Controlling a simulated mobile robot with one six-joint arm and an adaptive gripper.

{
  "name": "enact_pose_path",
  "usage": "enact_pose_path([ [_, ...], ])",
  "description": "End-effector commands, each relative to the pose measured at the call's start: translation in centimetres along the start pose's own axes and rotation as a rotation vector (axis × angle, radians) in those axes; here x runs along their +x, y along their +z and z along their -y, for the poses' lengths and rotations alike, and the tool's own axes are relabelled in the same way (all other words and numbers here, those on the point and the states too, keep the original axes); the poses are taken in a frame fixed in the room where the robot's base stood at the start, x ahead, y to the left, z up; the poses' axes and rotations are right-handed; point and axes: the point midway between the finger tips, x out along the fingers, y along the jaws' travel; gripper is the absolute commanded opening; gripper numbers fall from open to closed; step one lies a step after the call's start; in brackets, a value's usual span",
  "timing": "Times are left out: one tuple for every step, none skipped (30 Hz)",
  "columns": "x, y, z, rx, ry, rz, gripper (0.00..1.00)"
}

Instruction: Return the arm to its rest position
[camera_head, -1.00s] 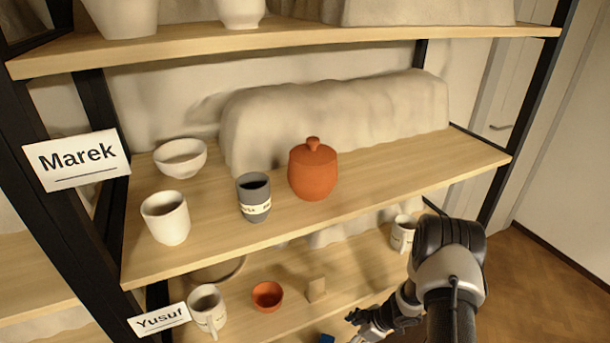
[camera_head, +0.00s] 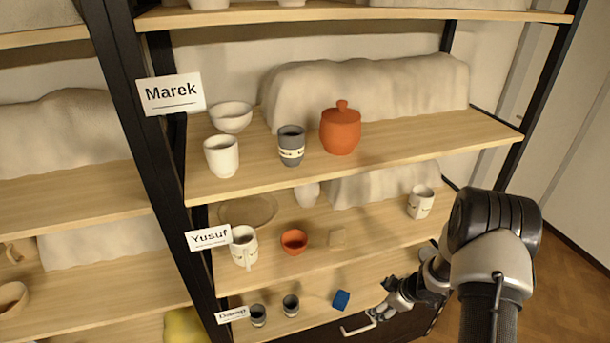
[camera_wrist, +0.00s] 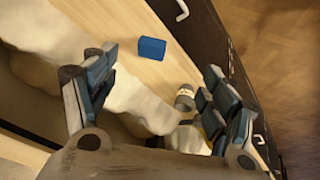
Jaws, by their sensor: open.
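My gripper (camera_head: 383,308) is at the lower right in the head view, at the front edge of the lowest visible shelf. In the wrist view its two fingers (camera_wrist: 150,100) are spread wide with nothing between them. A blue block (camera_head: 341,299) lies on that shelf, left of the gripper and apart from it; it also shows in the wrist view (camera_wrist: 152,49) beyond the fingers. A small jar or cup (camera_wrist: 185,97) stands close to the right finger in the wrist view.
The Marek shelf (camera_head: 400,152) holds an orange lidded jar (camera_head: 340,130), a grey cup (camera_head: 291,146), a white cup (camera_head: 221,157) and a bowl (camera_head: 231,117). The Yusuf shelf holds mugs (camera_head: 420,202) and a red bowl (camera_head: 294,241). Wooden floor (camera_head: 570,285) lies open at right.

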Motion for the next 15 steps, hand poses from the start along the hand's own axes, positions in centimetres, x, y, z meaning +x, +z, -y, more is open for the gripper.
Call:
enact_pose_path([
  [-1.6, -0.8, -1.4, 0.008, 0.042, 0.014, 0.78],
  [-2.4, -1.2, -2.1, 0.015, 0.065, 0.024, 0.78],
  [-3.7, -1.7, -3.1, 0.026, 0.098, 0.038, 0.78],
  [-4.7, -2.1, -3.8, 0.035, 0.126, 0.049, 0.78],
  [-5.9, -2.6, -4.6, 0.047, 0.154, 0.061, 0.78],
  [-7.6, -3.2, -5.6, 0.065, 0.194, 0.076, 0.78],
  [-9.1, -3.8, -6.3, 0.080, 0.226, 0.089, 0.78],
  [-10.7, -4.3, -6.9, 0.097, 0.259, 0.102, 0.78],
  [-12.9, -5.0, -7.7, 0.124, 0.303, 0.120, 0.78],
  [-14.7, -5.5, -8.1, 0.147, 0.336, 0.133, 0.78],
  [-16.4, -6.0, -8.3, 0.170, 0.366, 0.145, 0.78],
  [-18.7, -6.5, -8.5, 0.203, 0.403, 0.160, 0.78],
  [-20.4, -6.9, -8.5, 0.228, 0.429, 0.170, 0.78],
  [-22.1, -7.2, -8.4, 0.255, 0.453, 0.179, 0.78],
  [-24.3, -7.6, -8.0, 0.293, 0.481, 0.190, 0.78],
])
